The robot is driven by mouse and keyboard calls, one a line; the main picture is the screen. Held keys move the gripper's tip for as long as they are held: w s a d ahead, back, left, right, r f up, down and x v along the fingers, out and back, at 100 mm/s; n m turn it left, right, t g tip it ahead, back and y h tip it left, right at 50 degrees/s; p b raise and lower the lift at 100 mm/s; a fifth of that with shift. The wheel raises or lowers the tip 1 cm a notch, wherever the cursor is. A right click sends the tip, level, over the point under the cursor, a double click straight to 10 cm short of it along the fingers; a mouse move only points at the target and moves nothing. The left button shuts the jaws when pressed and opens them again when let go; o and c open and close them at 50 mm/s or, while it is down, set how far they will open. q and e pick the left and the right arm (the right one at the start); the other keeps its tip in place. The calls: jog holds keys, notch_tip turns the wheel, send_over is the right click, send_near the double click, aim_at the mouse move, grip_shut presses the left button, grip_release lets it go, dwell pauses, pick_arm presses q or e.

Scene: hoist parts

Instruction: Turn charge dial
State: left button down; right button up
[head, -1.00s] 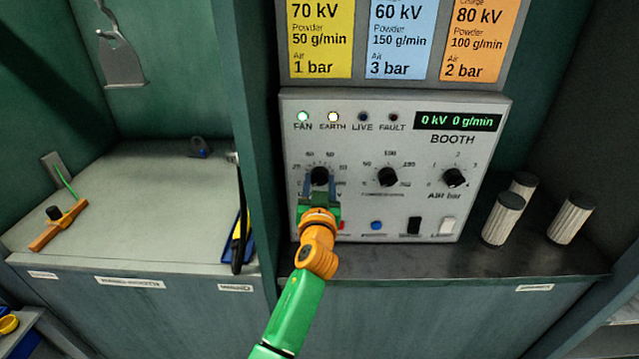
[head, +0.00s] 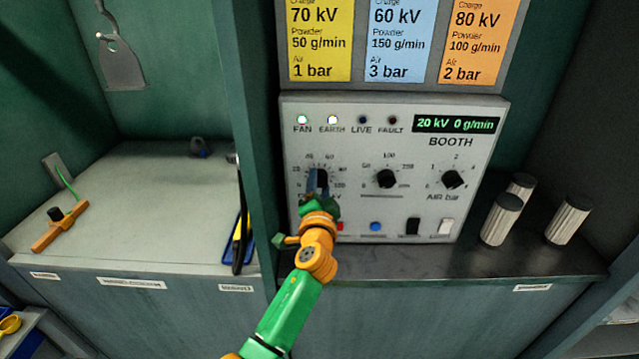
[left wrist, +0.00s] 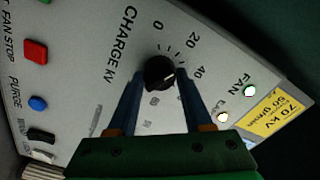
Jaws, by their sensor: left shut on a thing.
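The charge dial is a round black knob with a white pointer line, at the left of the booth panel (head: 350,130). In the left wrist view the charge dial (left wrist: 159,73) sits between my gripper's fingertips, and the panel is seen rotated. My left gripper (head: 318,182) is shut on the dial, one blue finger on each side; it also shows in the left wrist view (left wrist: 157,85). The display (head: 457,124) reads 20 kV and 0 g/min. The fan lamp (head: 302,119) is lit green and the earth lamp (head: 332,119) is lit whitish. My right gripper is out of view.
Two more black dials, the middle one (head: 387,179) and the air dial (head: 453,179), are to the right. Yellow (head: 320,45), blue (head: 400,45) and orange (head: 480,45) setting cards hang above. Pale cylinders (head: 502,220) stand right of the panel.

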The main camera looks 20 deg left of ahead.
pick_arm(q)
jog(key=m+p, duration=0.1)
jog(key=m, duration=0.4)
jog(key=shift+m, duration=0.3)
jog(key=m+p, duration=0.2)
jog(key=m, duration=0.3)
jog(key=shift+r, duration=0.1)
jog(key=m+p, duration=0.2)
jog(key=m, duration=0.3)
jog(key=shift+r+m, duration=0.1)
jog(key=shift+m, duration=0.3)
jog(key=m+p, duration=0.2)
jog(key=m, duration=0.3)
jog(key=shift+m, duration=0.4)
jog(key=c, duration=0.5)
grip_release()
jog(key=shift+o, duration=1)
jog(key=shift+w, duration=0.1)
